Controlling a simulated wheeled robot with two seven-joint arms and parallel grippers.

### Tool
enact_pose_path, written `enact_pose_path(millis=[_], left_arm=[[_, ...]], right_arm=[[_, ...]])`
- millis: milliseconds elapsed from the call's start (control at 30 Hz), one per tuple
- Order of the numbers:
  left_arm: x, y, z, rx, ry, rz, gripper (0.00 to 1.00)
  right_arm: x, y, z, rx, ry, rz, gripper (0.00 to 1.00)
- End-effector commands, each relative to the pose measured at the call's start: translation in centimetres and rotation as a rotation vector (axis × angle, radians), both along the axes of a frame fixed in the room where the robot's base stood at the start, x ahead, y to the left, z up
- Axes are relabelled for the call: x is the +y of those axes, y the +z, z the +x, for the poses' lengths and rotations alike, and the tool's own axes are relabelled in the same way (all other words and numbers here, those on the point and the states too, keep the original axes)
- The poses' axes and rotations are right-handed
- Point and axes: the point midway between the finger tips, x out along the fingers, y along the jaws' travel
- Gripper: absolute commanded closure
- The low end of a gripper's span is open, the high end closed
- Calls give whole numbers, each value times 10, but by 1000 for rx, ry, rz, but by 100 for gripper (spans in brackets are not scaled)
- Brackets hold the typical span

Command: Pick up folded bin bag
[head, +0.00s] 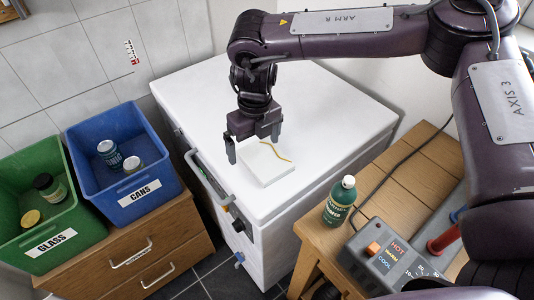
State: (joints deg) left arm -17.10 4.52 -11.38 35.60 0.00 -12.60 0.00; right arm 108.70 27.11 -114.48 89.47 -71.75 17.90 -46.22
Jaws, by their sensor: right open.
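The folded bin bag (266,168) is a flat white square block with a yellow drawstring across its top. It lies on the white lid of a chest freezer (330,110). My right gripper (254,150) is open and points down, over the back left part of the bag. One finger shows at the bag's left and the other at its back edge. Whether either touches the bag I cannot tell. The gripper hides part of the bag's back left corner. My left gripper is out of view.
A blue CANS bin (154,203) and a green GLASS bin (47,243) stand on a wooden drawer unit at left. A green bottle (340,199) and a grey HOT/COOL control box stand on a wooden bench at right. The freezer lid around the bag is clear.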

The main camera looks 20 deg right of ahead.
Motion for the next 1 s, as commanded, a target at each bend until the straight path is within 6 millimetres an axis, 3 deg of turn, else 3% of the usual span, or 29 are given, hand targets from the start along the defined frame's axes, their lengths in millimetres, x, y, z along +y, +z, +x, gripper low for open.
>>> enact_pose_path(millis=[100,200,700,1000], left_arm=[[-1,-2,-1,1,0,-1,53],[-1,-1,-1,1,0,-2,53],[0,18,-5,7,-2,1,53],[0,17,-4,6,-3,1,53]], right_arm=[[-22,11,4,2,-15,-42,0],[-28,6,4,7,-19,-52,0],[-29,-58,5,6,-20,-51,0],[-28,-64,6,4,-20,-51,0]])
